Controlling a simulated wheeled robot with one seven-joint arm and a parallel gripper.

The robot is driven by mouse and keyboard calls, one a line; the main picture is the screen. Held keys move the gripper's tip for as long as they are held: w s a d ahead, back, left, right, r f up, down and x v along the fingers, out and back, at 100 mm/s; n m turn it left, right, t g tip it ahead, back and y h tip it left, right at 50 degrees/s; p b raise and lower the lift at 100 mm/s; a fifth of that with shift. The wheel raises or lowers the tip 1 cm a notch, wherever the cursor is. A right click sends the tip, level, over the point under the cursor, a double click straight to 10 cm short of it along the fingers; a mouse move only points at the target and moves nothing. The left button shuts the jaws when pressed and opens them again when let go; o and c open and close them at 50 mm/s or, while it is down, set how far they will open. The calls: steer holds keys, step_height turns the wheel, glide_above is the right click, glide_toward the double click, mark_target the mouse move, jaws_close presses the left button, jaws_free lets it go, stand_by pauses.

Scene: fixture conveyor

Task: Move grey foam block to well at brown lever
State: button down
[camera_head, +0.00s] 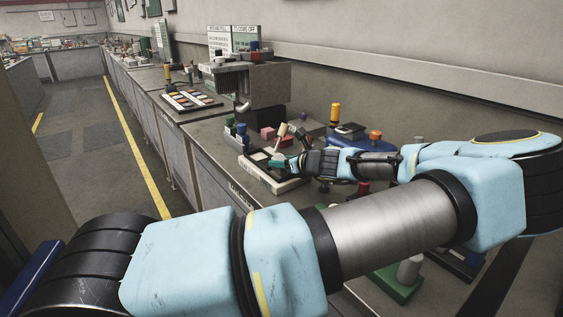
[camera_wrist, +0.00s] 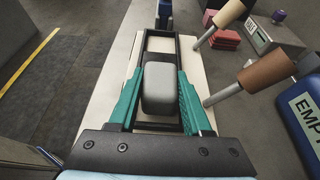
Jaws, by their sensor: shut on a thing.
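My gripper (camera_wrist: 161,84) is shut on the grey foam block (camera_wrist: 160,88), with a teal finger on each side of it. The block is over the pale fixture (camera_wrist: 113,82), in line with its dark-framed wells. I cannot tell whether it is above the well or down in it. The brown lever (camera_wrist: 265,72) leans up to the right, beside the block. A paler tan lever (camera_wrist: 229,14) stands farther along the same side. In the head view my gripper (camera_head: 277,163) is small, over the fixture (camera_head: 270,182); the block cannot be made out there.
A blue box (camera_wrist: 305,112) marked "EMP…" is at the right, and pink blocks (camera_wrist: 224,38) lie farther back. In the head view, a grey machine (camera_head: 262,82) stands behind the fixture.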

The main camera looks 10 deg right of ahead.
steer(key=shift+f, duration=0.55)
steer(key=shift+c, duration=1.3)
jaws_free()
steer(key=shift+s+d+b, duration=0.1)
steer(key=shift+b, duration=0.2)
steer(key=b+v, duration=0.2)
steer(key=v, duration=0.8)
steer(key=shift+s, duration=0.2)
